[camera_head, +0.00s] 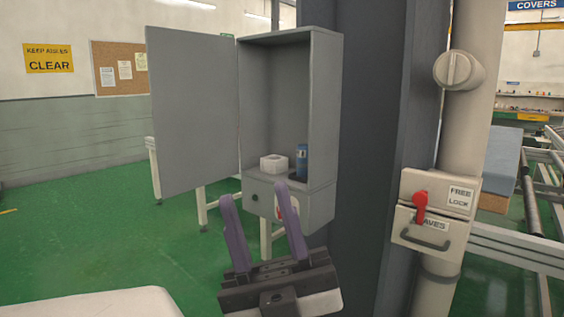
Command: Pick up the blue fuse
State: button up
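The blue fuse (302,162) stands upright on the floor of an open grey cabinet (324,100), near its right wall. A small white block (273,163) sits just left of it. My gripper (257,192) is in front of and below the cabinet opening, with its two purple fingers spread apart and nothing between them. The fingertips are apart from the fuse in the picture. The right finger overlaps the cabinet's lower front panel, which has a dark knob (254,198) and a partly hidden red mark.
The cabinet door (194,112) hangs open to the left. A dark column (376,120) stands close on the right. Beyond it, a cream pipe carries a box with a red lever (419,205) and a grey handle. The green floor (120,235) at left is clear.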

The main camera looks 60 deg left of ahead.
aim_at(302, 149)
jog(key=u, duration=1.45)
